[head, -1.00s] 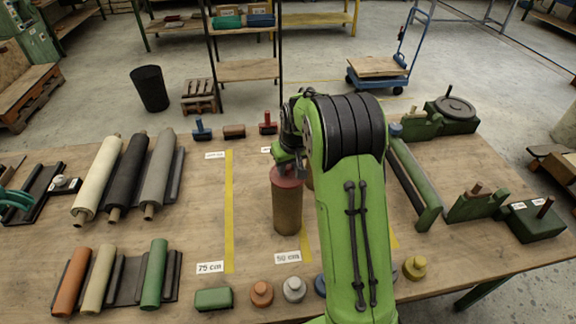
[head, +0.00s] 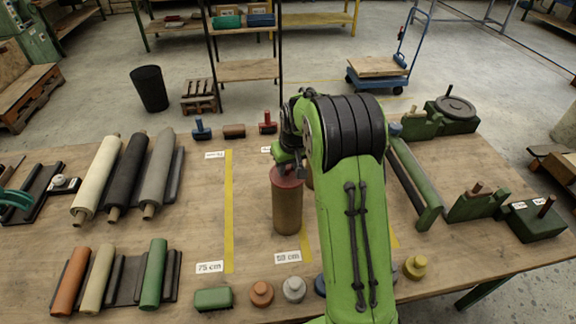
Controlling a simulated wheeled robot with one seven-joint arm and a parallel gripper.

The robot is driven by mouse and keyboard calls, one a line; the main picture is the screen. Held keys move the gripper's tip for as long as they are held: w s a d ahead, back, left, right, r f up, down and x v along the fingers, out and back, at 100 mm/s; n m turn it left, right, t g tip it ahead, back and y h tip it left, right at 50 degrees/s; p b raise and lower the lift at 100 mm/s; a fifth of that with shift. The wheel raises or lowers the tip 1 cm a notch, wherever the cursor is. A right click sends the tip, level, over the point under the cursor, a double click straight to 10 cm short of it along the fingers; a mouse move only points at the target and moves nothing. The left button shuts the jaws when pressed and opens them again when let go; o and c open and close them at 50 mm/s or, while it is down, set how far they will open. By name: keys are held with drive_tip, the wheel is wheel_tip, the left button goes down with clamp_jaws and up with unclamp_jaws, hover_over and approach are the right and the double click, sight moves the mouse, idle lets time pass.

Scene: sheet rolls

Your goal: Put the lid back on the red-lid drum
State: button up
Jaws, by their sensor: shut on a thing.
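A brown drum (head: 287,212) stands upright on the table, just left of my green arm. A red lid (head: 287,181) sits at the top of the drum, level as far as I can see. My gripper (head: 289,170) is right above the drum, pointing down, shut on the red lid. My own wrist hides part of the lid and the fingertips, so I cannot tell whether the lid is fully seated on the rim.
Yellow tape (head: 229,205) and a 50 cm card (head: 288,257) lie near the drum. Another cylinder shows partly behind my arm. Rolls (head: 125,175) lie at the left. Small knobbed pieces (head: 262,293) line the front edge.

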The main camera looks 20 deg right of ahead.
idle(0.4)
drive_tip(key=o, duration=1.6)
drive_tip(key=shift+r+p, duration=2.6)
drive_tip(key=shift+r, duration=1)
drive_tip(key=shift+f, duration=0.1)
clamp_jaws()
drive_tip(key=shift+f, duration=0.1)
